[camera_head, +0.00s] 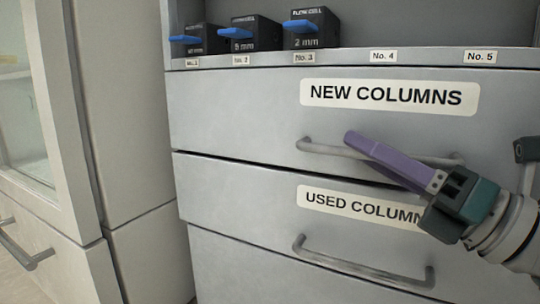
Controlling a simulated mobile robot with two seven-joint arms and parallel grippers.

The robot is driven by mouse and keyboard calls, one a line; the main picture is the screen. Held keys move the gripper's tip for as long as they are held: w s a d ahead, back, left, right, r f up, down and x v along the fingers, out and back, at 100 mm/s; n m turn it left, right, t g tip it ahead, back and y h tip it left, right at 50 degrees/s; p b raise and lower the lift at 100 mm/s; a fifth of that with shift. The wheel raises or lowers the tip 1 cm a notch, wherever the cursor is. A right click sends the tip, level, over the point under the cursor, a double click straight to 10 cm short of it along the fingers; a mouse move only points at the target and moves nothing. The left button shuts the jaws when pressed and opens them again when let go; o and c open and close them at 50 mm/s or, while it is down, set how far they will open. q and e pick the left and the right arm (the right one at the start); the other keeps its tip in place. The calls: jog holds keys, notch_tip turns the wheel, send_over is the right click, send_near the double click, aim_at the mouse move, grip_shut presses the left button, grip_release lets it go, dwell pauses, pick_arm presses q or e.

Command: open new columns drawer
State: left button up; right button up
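The new columns drawer (235,110) is the upper drawer, with a "NEW COLUMNS" label (389,97). Its front looks flush with the cabinet. Its grey bar handle (318,147) runs across below the label. My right gripper (352,140) comes in from the right, its purple fingers in front of the middle of this handle and hiding part of it. One finger is seen over the other, so I cannot tell the gap between them or whether they touch the handle. My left gripper is not in view.
The used columns drawer (240,195) lies below, with its own handle (350,264). Black flow cell boxes with blue levers, such as the 2 mm one (308,30), stand on the shelf above. A cabinet with a glass door (22,90) stands at left.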

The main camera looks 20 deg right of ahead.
jog(key=shift+s+a, duration=0.1)
jog(key=shift+a, duration=0.15)
grip_shut()
dwell(1.4)
